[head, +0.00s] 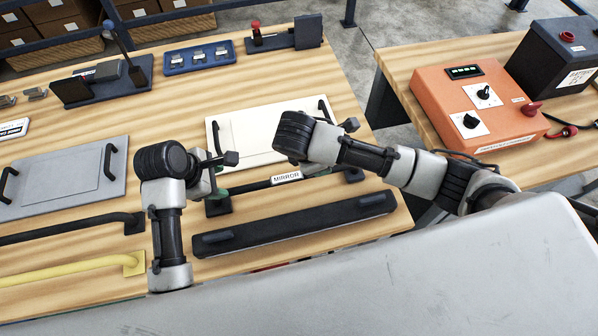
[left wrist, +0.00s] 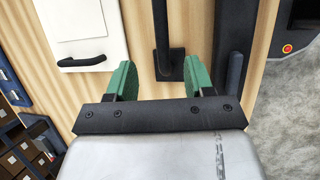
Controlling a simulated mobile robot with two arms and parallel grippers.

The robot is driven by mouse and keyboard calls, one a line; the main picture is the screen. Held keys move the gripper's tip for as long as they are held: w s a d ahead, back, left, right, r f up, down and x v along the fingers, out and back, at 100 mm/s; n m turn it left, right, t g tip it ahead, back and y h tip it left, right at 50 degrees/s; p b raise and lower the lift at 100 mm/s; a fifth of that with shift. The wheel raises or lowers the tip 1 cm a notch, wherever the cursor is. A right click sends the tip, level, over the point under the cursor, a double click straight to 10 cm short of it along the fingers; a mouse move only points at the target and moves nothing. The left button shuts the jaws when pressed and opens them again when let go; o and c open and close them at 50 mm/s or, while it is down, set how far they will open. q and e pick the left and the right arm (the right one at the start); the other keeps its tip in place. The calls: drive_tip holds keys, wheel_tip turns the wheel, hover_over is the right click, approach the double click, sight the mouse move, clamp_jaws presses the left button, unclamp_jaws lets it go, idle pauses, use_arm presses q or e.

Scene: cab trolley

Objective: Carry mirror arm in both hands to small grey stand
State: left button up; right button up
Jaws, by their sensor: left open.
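The mirror arm is a dark bar with a white MIRROR label (head: 286,178) and a dark foot at each end, lying on the wooden table. My left gripper (head: 217,190) is open at its left end. In the left wrist view, the green fingers of the left gripper (left wrist: 158,78) stand apart on either side of the mirror arm's end (left wrist: 170,62); I cannot tell whether they touch it. My right gripper is over the bar's right part, mostly hidden by its own wrist. I cannot make out a small grey stand.
A long black piece (head: 295,223) lies just nearer than the mirror arm, and a white panel (head: 262,124) just behind. A grey panel (head: 60,178), a black rail (head: 70,230) and a yellow rail (head: 70,270) lie left. An orange box (head: 478,108) stands on the right table.

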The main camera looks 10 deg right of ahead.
sight(237, 189)
use_arm(q)
drive_tip(key=x, duration=1)
drive_tip(key=shift+s+a+f, duration=0.1)
drive_tip(key=shift+a+f, duration=0.1)
drive_tip(key=shift+f, duration=0.2)
use_arm(e)
drive_tip(key=x, duration=1)
drive_tip(key=shift+s+a+f, duration=0.1)
drive_tip(key=shift+a+f, duration=0.1)
drive_tip(key=shift+f, duration=0.1)
use_arm(q)
drive_tip(key=shift+c, duration=0.3)
use_arm(e)
drive_tip(key=shift+c, duration=0.3)
use_arm(q)
clamp_jaws()
use_arm(e)
clamp_jaws()
use_arm(q)
drive_tip(key=shift+r, duration=0.1)
